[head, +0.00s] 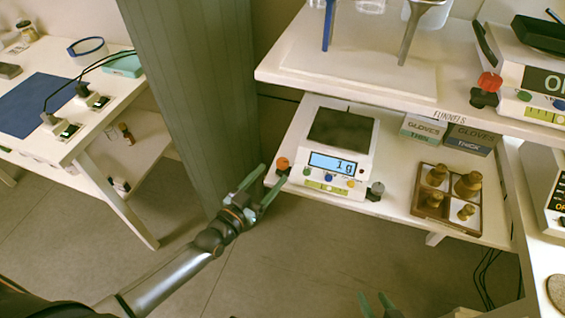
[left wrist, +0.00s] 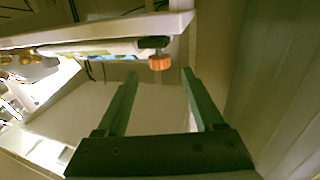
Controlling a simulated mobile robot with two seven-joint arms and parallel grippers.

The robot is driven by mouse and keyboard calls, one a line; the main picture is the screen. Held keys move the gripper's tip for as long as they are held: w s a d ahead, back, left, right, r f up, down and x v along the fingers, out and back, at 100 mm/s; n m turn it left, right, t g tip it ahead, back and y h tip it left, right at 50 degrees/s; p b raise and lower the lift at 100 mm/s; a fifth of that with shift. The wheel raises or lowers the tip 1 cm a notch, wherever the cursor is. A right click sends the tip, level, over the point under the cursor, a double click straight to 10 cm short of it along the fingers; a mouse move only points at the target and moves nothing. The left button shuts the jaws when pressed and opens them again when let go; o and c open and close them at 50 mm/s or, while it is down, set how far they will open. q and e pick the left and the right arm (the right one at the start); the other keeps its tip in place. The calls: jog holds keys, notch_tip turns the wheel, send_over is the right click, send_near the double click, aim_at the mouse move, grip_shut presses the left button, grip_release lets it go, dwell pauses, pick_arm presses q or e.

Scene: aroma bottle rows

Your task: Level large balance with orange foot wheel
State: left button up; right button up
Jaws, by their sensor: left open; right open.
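The large balance (head: 328,163), white with a dark pan and a lit blue display that seems to read 1 g, stands on the middle shelf. Its orange foot wheel (head: 283,163) is at the front left corner; a grey wheel (head: 376,189) is at the front right. My left gripper (head: 273,179) is open just in front of and below the orange wheel. In the left wrist view the orange wheel (left wrist: 160,62) appears between and beyond the fingertips (left wrist: 160,74), with no contact visible. My right gripper (head: 375,299) is open and empty at the bottom edge, mostly cut off.
A wooden tray of brass weights (head: 417,207) and glove boxes (head: 472,139) stand right of the balance. An upper shelf (head: 440,106) overhangs behind. Another balance with a red wheel (head: 489,82) is upper right. A green-grey pillar (head: 195,100) stands close left of my left gripper.

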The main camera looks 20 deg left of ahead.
aim_at(279, 167)
pick_arm(q)
jog(key=b+x, duration=0.1)
jog(key=x, duration=0.5)
jog(key=shift+w, duration=0.2)
grip_shut()
dwell(0.4)
